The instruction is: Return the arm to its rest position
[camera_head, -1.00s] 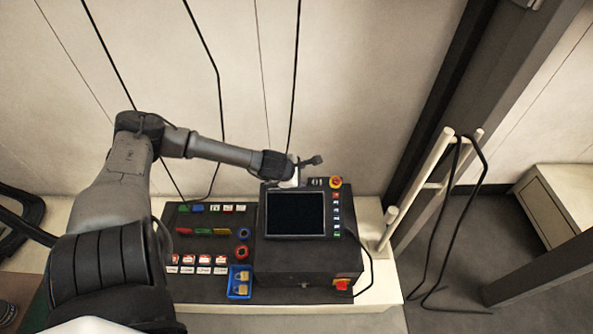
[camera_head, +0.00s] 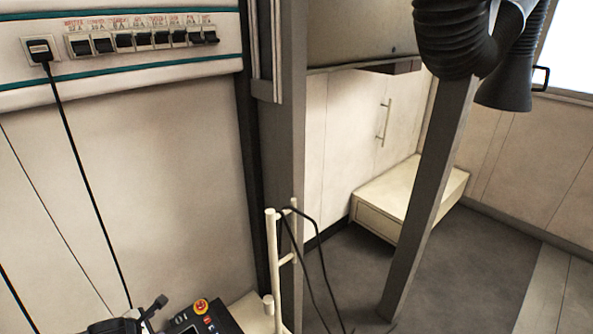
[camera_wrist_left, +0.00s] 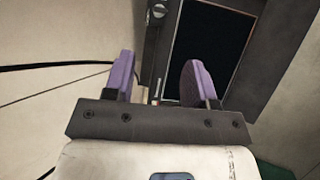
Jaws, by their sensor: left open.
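My left gripper shows in the left wrist view (camera_wrist_left: 158,78) with its two purple fingers apart and nothing between them. A dark screen in a grey frame (camera_wrist_left: 207,45) lies beyond the fingers in that view; whether they touch it cannot be told. In the head view only the end of my left arm shows, at the bottom left, beside the black control box (camera_head: 187,323). The rest of that arm is out of frame. My right gripper is in neither view.
A red button on yellow (camera_head: 201,306) sits on the control box. A cream post rack (camera_head: 272,255) with a black cable stands right of it. A breaker strip (camera_head: 140,42) is on the wall. A grey slanted beam (camera_head: 425,205) and a low cream cabinet (camera_head: 377,222) stand further right.

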